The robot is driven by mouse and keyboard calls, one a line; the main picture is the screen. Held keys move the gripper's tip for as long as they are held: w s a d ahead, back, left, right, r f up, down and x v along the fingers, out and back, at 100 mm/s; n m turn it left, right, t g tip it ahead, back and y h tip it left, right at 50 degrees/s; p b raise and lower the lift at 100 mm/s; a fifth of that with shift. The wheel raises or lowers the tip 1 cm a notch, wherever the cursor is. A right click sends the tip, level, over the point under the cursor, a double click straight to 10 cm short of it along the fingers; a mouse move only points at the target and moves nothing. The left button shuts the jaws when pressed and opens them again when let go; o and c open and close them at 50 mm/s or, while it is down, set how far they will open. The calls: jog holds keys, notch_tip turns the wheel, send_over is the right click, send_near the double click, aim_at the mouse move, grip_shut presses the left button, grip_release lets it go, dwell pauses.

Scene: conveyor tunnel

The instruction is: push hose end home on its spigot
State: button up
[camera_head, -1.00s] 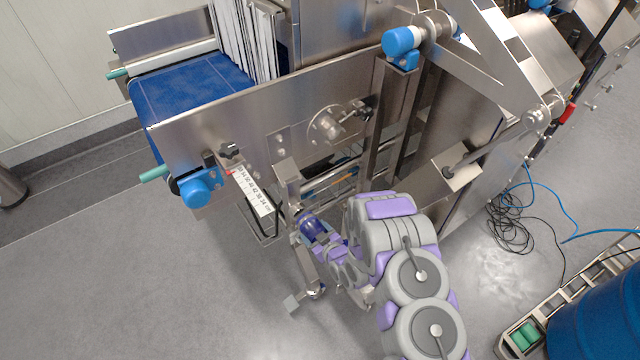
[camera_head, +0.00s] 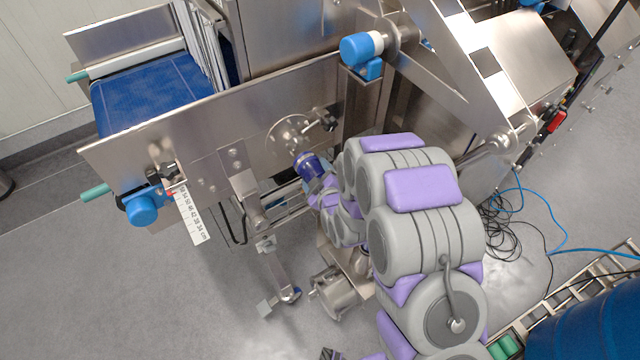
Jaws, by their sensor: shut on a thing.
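The spigot (camera_head: 297,147) sticks out of a round steel flange on the machine's side panel, left of centre. A short dark blue hose end (camera_head: 309,165) lies in line with it, and its front rim overlaps the spigot's tip in this view. I cannot tell how far it sits over the spigot. My gripper (camera_head: 317,179) is shut on the hose end from behind, on the lower right side. Its jaws are small here and partly hidden by my purple and grey wrist. The rest of the hose cannot be made out behind my arm.
A steel lever (camera_head: 322,119) sits right of the flange. A blue conveyor belt (camera_head: 150,95) and a white scale (camera_head: 190,212) are to the left. A blue-capped shaft (camera_head: 360,48) is above. Cables (camera_head: 510,232) and a blue drum (camera_head: 590,325) are at right. Floor at lower left is clear.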

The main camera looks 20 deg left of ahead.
aim_at(308, 158)
jog(key=shift+w+d+r, duration=0.35)
jog(key=shift+d+r, duration=0.15)
jog(key=shift+r, duration=0.15)
jog(key=w+a, duration=0.2)
jog(key=a, duration=0.1)
jog(key=shift+w+a+f, duration=0.15)
jog(key=shift+w+a, duration=0.05)
jog(key=shift+a, duration=0.1)
jog(key=shift+w+a, duration=0.4)
jog(key=shift+w, duration=0.05)
jog(key=shift+w+d, duration=0.1)
jog(key=shift+a, duration=0.4)
jog(key=shift+d+r, duration=0.2)
jog(key=shift+d, duration=0.05)
jog(key=shift+w+a, duration=0.1)
jog(key=shift+a, duration=0.05)
